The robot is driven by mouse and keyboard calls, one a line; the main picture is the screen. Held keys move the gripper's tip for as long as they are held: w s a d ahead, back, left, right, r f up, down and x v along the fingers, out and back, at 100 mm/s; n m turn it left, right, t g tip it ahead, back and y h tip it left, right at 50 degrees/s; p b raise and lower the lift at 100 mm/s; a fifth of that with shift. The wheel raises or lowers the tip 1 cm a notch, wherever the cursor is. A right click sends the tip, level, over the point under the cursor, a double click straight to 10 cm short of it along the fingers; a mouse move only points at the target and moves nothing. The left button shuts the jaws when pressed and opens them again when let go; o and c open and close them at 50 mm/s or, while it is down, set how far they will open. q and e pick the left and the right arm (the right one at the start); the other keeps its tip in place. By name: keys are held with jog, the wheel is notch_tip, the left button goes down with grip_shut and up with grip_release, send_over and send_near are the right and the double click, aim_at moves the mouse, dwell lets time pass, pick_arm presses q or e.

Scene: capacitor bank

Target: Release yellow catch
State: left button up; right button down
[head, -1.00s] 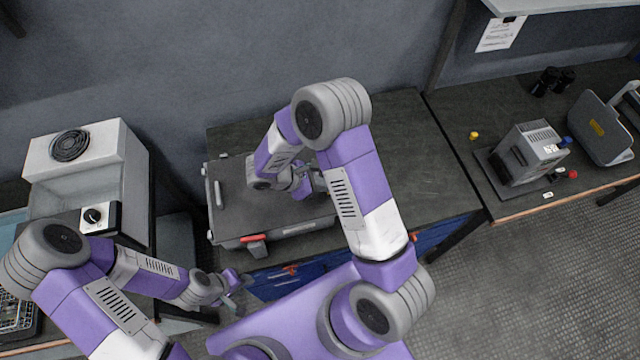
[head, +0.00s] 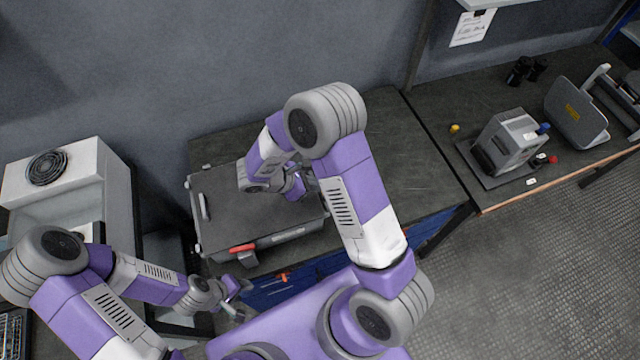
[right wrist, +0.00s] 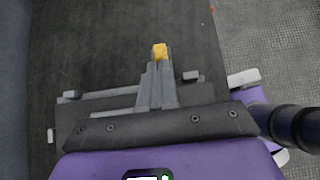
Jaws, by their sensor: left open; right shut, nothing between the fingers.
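A grey case (head: 228,208) with a flat dark lid lies on the dark bench under my right arm. A small yellow piece (right wrist: 160,50), which looks like the yellow catch, shows in the right wrist view right at the fingertips of my right gripper (right wrist: 160,68). That gripper is shut with nothing between its fingers; I cannot tell whether they touch the yellow piece. In the head view my right arm covers the case's right side, and the yellow piece does not show there. My left gripper (head: 243,297) is open and empty, in front of the bench.
A red latch (head: 242,248) is on the case's front side. A grey boxy device (head: 512,140) and a small yellow item (head: 454,128) stand on the right bench. A white machine (head: 70,185) stands at left. The bench right of my right arm (head: 405,140) is clear.

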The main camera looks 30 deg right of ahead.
pick_arm(q)
jog(key=shift+r, duration=0.15)
pick_arm(e)
jog(key=v, duration=0.6)
pick_arm(q)
jog(key=shift+s, duration=0.1)
pick_arm(e)
jog(key=shift+s+a+f, duration=0.1)
